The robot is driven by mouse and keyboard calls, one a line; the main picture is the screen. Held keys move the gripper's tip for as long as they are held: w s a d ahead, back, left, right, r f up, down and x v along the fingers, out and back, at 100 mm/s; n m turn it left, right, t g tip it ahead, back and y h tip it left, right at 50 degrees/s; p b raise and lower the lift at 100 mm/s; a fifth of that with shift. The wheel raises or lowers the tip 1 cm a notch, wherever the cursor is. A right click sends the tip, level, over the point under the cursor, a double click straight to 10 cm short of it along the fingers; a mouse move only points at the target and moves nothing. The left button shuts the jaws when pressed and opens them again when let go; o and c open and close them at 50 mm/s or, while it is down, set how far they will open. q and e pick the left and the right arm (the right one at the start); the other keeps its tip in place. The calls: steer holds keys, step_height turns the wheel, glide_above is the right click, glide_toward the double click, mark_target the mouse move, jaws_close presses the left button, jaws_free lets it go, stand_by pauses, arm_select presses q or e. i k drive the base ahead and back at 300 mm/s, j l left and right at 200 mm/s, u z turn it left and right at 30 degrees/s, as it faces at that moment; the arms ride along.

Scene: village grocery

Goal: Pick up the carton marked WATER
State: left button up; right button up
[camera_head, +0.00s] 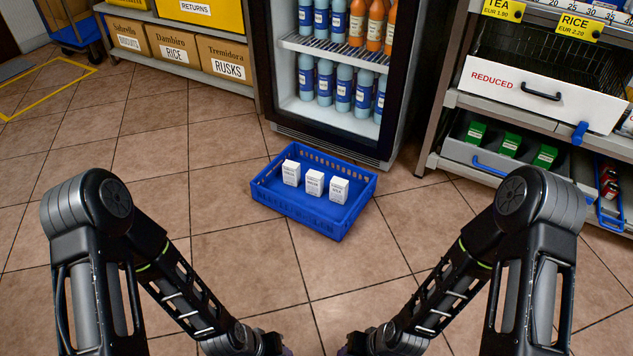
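Three small white cartons stand upright in a row in a blue crate on the floor: a left one (291,173), a middle one (314,184) and a right one (339,190). Each has dark print on its front, too small for me to tell surely which is marked WATER. The blue crate (278,201) has slotted walls and stands in front of the fridge. My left gripper (272,346) and my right gripper (356,346) are at the bottom edge, apart from the crate and nearer to me. Their fingertips are cut off, so their opening is hidden.
A fridge (397,84) with several bottles stands just behind the crate. A shelf with boxes marked BISCUITS, RICE and RUSKS (226,70) is at the left. A rack with a REDUCED drawer (545,95) is at the right. The tiled floor around the crate is clear.

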mark_target(315, 180)
steer(key=i+l, duration=1.1)
steer(key=i, duration=0.2)
steer(key=i+l+z, duration=0.1)
steer(key=i+l, duration=0.45)
steer(key=i, duration=0.05)
